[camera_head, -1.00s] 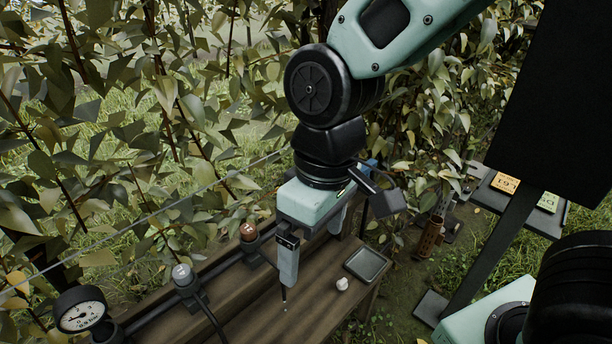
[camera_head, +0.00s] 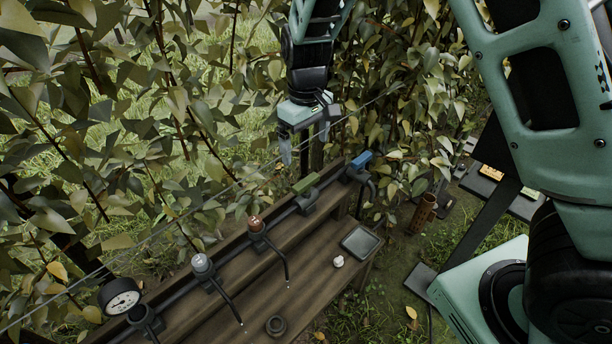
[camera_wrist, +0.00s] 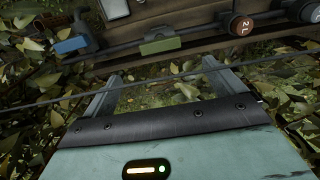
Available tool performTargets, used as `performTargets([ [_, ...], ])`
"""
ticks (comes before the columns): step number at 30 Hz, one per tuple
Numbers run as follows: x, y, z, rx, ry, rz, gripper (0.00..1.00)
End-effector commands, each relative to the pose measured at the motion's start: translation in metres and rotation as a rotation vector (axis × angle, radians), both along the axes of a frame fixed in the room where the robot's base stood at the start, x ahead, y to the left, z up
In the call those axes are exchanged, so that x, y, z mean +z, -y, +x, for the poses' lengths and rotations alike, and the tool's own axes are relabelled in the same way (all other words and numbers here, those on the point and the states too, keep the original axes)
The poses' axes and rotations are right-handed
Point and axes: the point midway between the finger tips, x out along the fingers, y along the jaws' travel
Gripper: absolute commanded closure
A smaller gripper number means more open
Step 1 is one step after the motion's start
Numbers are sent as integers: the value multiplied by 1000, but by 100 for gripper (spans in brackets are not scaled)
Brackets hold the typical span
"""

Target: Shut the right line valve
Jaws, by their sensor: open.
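A dark pipe runs along the back of the wooden bench. A green handle (camera_head: 306,184) and, at its right end, a blue handle (camera_head: 362,160) sit on it, both lying roughly along the pipe. I cannot tell from labels which is the right line valve. In the wrist view the green handle (camera_wrist: 160,46) is ahead near the middle and the blue handle (camera_wrist: 72,45) is at left. My gripper (camera_head: 305,143) is open and empty, above and behind the pipe, apart from both handles. Its two fingers (camera_wrist: 163,82) point toward the pipe's side of the wrist view.
A thin wire (camera_head: 205,200) crosses close to my gripper. Along the pipe are a brown-capped fitting (camera_head: 255,224), a grey-capped fitting (camera_head: 202,264) and a gauge (camera_head: 120,296). A tray (camera_head: 361,242) and a small white object (camera_head: 338,261) lie on the bench. Leafy branches stand behind.

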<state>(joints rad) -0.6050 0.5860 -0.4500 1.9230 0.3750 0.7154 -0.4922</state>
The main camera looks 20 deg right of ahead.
Motion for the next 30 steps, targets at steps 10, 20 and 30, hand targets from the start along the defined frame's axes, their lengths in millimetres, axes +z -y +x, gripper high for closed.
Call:
performTargets([
  [10, -72, 1, -1, -1, -4, -2, 5],
  [20, -105, 1, 0, -2, 0, 0, 5],
  [30, -107, 0, 0, -1, 0, 0, 14],
])
